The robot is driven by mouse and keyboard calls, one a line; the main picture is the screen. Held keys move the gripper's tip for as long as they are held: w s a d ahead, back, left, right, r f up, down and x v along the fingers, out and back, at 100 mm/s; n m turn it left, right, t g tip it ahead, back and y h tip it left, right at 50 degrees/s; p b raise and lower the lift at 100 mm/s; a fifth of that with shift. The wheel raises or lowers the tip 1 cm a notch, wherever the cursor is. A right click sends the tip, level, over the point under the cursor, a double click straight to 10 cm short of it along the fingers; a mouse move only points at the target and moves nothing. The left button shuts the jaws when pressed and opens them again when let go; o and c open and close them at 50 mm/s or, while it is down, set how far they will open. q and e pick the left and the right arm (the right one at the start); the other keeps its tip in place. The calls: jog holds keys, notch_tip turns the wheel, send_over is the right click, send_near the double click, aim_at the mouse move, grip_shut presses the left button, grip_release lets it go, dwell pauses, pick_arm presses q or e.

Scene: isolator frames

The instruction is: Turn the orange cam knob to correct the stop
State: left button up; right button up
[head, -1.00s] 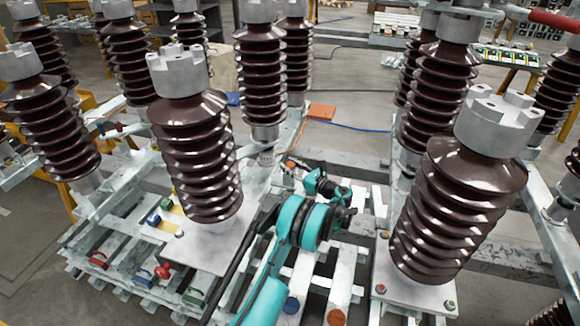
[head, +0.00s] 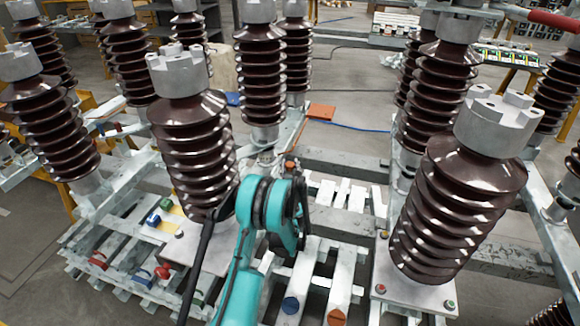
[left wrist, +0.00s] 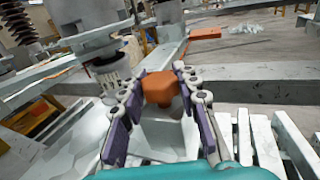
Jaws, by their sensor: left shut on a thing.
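The orange cam knob (left wrist: 158,88) is a faceted orange block in the middle of the left wrist view. My left gripper (left wrist: 160,92) is shut on it, with one dark-padded finger on each side. In the head view my teal left arm reaches in from the bottom. Its rounded wrist joint hides most of the gripper, and only a small orange-red patch shows just beyond it. The knob's turn angle and the stop cannot be made out. My right gripper is not in view.
Tall brown ribbed insulators with grey caps stand close on both sides, one left of my arm (head: 192,150) and one right (head: 457,205). Pale metal slats and beams lie below.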

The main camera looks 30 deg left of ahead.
aim_at(290, 164)
pick_arm(q)
jog(key=shift+m+t+h, duration=0.7)
jog(key=shift+m+h, duration=0.1)
jog(key=shift+h, duration=0.3)
jog(key=o, duration=1.2)
notch_tip(290, 164, up, 10)
